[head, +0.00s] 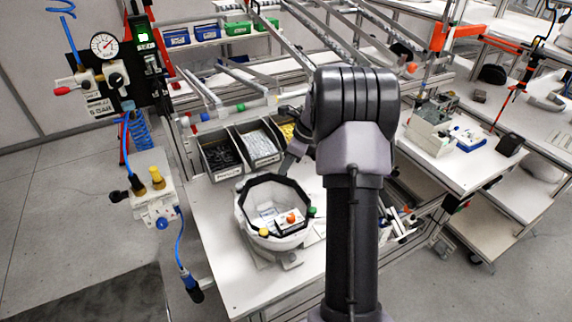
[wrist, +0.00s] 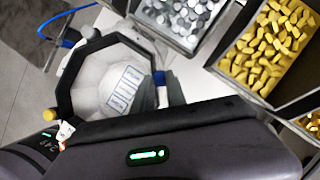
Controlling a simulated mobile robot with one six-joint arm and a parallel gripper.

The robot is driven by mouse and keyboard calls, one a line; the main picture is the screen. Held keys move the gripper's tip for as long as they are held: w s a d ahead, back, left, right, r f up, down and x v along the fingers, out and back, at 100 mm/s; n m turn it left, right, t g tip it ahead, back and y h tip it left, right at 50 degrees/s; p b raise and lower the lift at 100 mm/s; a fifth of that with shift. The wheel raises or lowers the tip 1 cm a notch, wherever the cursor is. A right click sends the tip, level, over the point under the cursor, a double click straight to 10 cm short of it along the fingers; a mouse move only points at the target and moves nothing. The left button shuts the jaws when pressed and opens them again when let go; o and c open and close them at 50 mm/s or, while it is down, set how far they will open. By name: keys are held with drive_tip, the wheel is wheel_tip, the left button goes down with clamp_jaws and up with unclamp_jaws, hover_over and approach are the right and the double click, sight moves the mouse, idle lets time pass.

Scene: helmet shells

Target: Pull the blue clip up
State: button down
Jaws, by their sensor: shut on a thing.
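The white helmet shell (head: 284,243) with a black octagonal rim stands on the white bench; it also shows in the wrist view (wrist: 92,68). The blue clip (wrist: 160,77) is at the rim's right side in the wrist view, mostly covered by my fingers. My gripper (wrist: 161,90) is shut on it, a grey finger on each side. In the head view my gripper (head: 286,166) reaches the shell's far right rim, and I cannot make out the blue clip there. A yellow clip (head: 263,232) and a green clip (head: 312,211) sit on the near and right rim.
Behind the shell stand bins of dark parts (head: 221,155), silver parts (head: 259,145) and yellow parts (wrist: 272,40), close to my gripper. An orange knob (head: 291,217) shows inside the shell's outline. Bare bench (head: 225,260) lies left of the shell.

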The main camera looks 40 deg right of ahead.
drive_tip(key=shift+r+p, duration=0.65)
drive_tip(key=shift+r, duration=0.1)
drive_tip(key=shift+f, duration=0.1)
drive_tip(key=c, duration=1.3)
unclamp_jaws()
drive_tip(key=p+v, duration=0.2)
drive_tip(key=v, duration=1.5)
drive_tip(key=shift+s, duration=0.1)
drive_tip(key=shift+a, duration=0.1)
